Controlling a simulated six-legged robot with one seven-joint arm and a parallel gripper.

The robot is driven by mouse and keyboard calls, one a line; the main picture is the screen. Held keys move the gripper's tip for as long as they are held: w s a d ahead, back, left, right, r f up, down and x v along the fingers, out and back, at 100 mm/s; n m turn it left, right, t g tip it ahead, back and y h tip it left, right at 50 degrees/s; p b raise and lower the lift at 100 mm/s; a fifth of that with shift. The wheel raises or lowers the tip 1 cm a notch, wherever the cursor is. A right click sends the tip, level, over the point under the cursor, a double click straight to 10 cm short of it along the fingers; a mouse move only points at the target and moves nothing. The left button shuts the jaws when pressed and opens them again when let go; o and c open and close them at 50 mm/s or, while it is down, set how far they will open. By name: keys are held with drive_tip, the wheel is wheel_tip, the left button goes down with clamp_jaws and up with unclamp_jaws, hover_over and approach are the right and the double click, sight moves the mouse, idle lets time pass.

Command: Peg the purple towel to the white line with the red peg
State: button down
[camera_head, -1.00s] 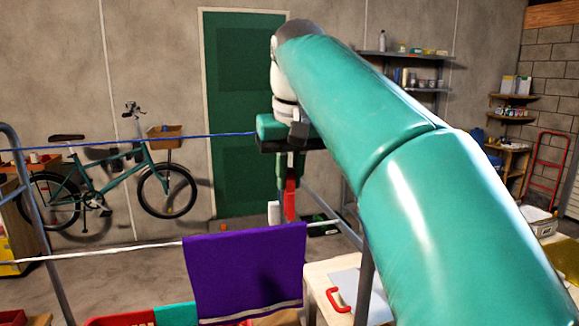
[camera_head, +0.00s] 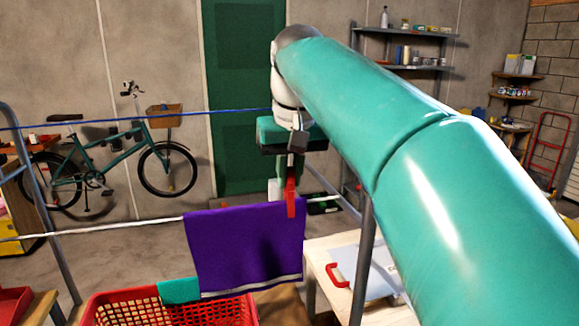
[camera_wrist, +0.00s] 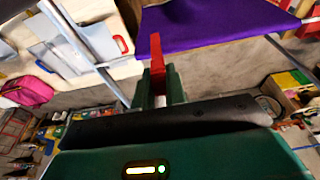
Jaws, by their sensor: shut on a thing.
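The purple towel (camera_head: 245,248) hangs over the white line (camera_head: 120,224) in the head view, a pale stripe along its lower edge. My gripper (camera_head: 290,186) is above the towel's right part, pointing down, shut on the red peg (camera_head: 291,203). The peg's lower end overlaps the towel's top edge in the head view; I cannot tell whether it touches. In the wrist view the red peg (camera_wrist: 157,65) stands between the fingers of my gripper (camera_wrist: 160,88), its tip at the edge of the purple towel (camera_wrist: 210,25).
A blue line (camera_head: 225,136) runs behind and higher. A red basket (camera_head: 185,312) with a teal cloth (camera_head: 180,290) stands below the towel. A metal post (camera_head: 364,260) and a table with a red-handled board (camera_head: 372,278) are to the right. A bicycle (camera_head: 105,165) is at the back wall.

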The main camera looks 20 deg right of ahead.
drive_tip(key=shift+f, duration=0.55)
drive_tip(key=c, duration=1.3)
unclamp_jaws()
drive_tip(key=shift+c, duration=0.2)
drive_tip(key=v, duration=1.4)
drive_tip(key=s+f+t, duration=0.1)
drive_tip(key=s+f, duration=0.4)
drive_tip(key=f, duration=0.7)
drive_tip(key=s+f, duration=0.5)
drive_tip(key=f, duration=0.7)
drive_tip(key=s+f+t, duration=0.1)
drive_tip(key=s+f, duration=0.4)
drive_tip(key=f, duration=0.7)
drive_tip(key=shift+t, duration=0.3)
